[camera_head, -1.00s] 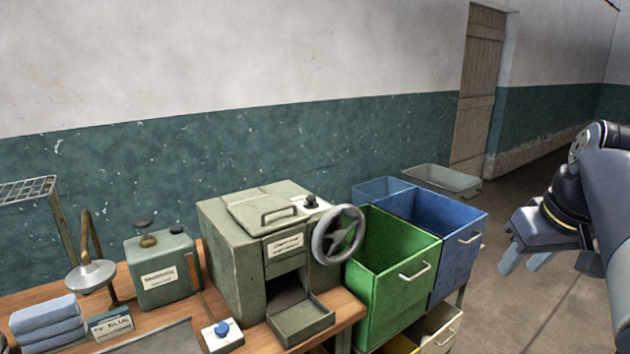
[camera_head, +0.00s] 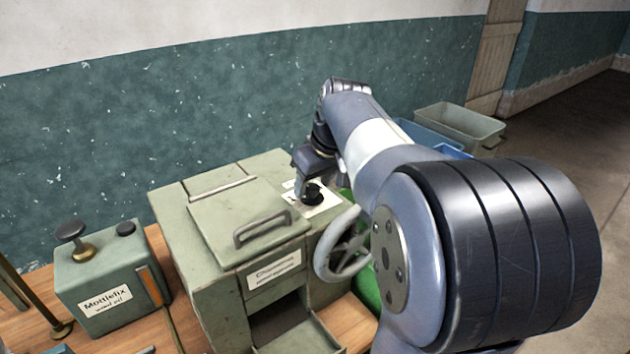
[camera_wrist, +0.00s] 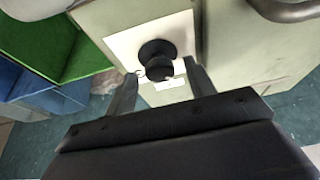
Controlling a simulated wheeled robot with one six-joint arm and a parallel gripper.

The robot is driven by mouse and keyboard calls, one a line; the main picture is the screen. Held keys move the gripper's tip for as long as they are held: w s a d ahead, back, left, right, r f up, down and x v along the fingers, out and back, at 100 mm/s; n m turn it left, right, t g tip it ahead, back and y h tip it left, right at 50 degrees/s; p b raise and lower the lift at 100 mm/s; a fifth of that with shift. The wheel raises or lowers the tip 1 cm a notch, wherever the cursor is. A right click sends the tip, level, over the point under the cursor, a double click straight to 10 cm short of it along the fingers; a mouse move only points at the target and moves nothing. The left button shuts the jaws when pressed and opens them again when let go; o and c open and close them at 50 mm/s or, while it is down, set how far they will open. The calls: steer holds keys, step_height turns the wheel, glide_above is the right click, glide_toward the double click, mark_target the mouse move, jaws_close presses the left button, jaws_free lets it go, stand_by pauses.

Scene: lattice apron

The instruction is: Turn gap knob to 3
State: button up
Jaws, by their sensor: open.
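The gap knob (camera_head: 312,194) is a small black knob on a white plate (camera_head: 325,207) on top of the green machine (camera_head: 180,215), at its right side. In the wrist view the knob (camera_wrist: 158,58) stands between and slightly beyond my open fingers. My gripper (camera_head: 306,188) is over the plate and points down at the knob; in the wrist view its fingers (camera_wrist: 160,90) are spread either side of the knob, with gaps showing. The plate's markings and the knob's setting are too small to read.
A grey handwheel (camera_head: 342,245) is on the machine's right side, close to my arm. A lid handle (camera_head: 262,230) rises left of the knob. A green Mottlefix box (camera_head: 110,275) stands at left. Bins lie behind my arm.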

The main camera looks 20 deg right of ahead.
steer(key=c, duration=1)
steer(key=shift+o, duration=0.2)
steer(key=shift+m, duration=0.4)
steer(key=m, duration=0.1)
steer(key=m+h, duration=0.1)
steer(key=shift+a+m+p, duration=0.2)
steer(key=shift+m+p, duration=0.2)
steer(key=m+h, duration=0.1)
steer(key=m, duration=0.1)
steer(key=m+h, duration=0.1)
steer(key=m, duration=0.2)
steer(key=shift+a+m+g+p, duration=0.15)
steer(key=shift+m+g+p, duration=0.15)
steer(key=shift+p, duration=0.1)
steer(key=m, duration=0.2)
steer(key=m+g+h, duration=0.1)
steer(key=m, duration=0.1)
steer(key=shift+w+a, duration=0.15)
steer(key=shift+w, duration=0.05)
steer(key=m+g, duration=0.1)
steer(key=m, duration=0.1)
steer(key=m+h, duration=0.1)
steer(key=m, duration=0.1)
steer(key=shift+w+m+g+p, duration=0.1)
steer(key=shift+m+g+p, duration=0.2)
steer(key=shift+g+p, duration=0.1)
